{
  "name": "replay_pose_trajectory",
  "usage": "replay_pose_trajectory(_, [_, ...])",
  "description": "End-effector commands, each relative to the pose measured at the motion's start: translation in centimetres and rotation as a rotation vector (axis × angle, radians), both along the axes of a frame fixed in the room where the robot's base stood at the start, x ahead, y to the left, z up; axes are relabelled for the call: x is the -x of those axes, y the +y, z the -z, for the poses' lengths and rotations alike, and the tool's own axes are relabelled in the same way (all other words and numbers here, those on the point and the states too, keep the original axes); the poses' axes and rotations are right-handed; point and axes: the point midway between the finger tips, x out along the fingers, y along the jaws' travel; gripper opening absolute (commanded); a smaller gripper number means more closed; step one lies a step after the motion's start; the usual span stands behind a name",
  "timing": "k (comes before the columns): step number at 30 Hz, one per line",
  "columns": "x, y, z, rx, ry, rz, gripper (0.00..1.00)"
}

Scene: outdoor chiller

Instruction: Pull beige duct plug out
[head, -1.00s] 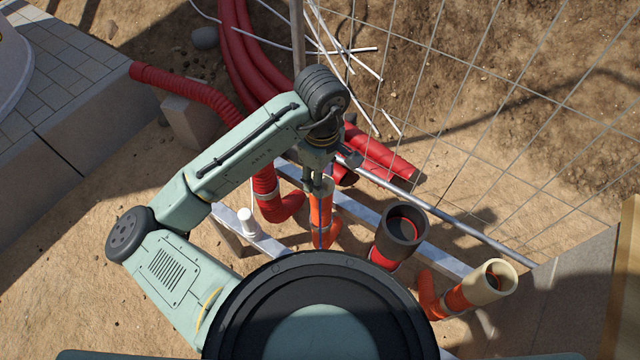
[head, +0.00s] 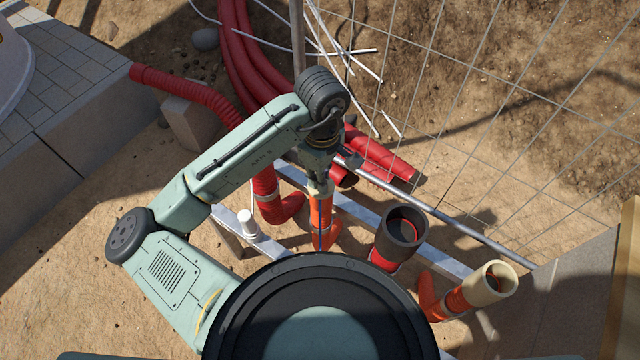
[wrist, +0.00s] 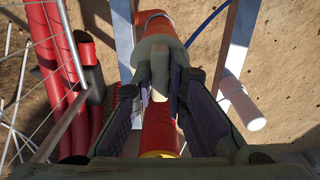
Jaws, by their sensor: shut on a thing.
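The beige plug (wrist: 152,48) shows in the wrist view as a pale round collar with a narrow grip part between my fingers. My gripper (wrist: 160,88) is shut on that grip part. The orange duct (wrist: 157,22) shows just beyond the collar. In the head view, the plug (head: 321,189) is a small pale band at the top of the upright orange duct (head: 321,215). My gripper (head: 318,172) is directly above it and partly hides it. How deep the plug sits is hidden.
A dark grey open socket (head: 402,228) and a beige open socket (head: 494,278) on another orange duct stand to the right. A red bent duct (head: 268,195) stands close on the left. Metal rails (head: 362,213) and a wire fence (head: 470,120) lie behind.

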Motion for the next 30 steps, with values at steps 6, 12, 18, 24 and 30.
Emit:
replay_pose_trajectory(6, [-0.01,-0.01,-0.01,0.001,-0.001,0.000,0.00])
replay_pose_trajectory(12, [-0.02,0.00,-0.03,0.001,-0.001,0.000,0.00])
replay_pose_trajectory(18, [-0.02,0.00,-0.19,0.001,-0.001,0.000,0.00])
replay_pose_trajectory(24, [-0.02,-0.01,-0.55,0.001,-0.001,0.000,0.00])
replay_pose_trajectory(30, [-0.02,-0.01,-0.87,0.001,-0.001,0.000,0.00])
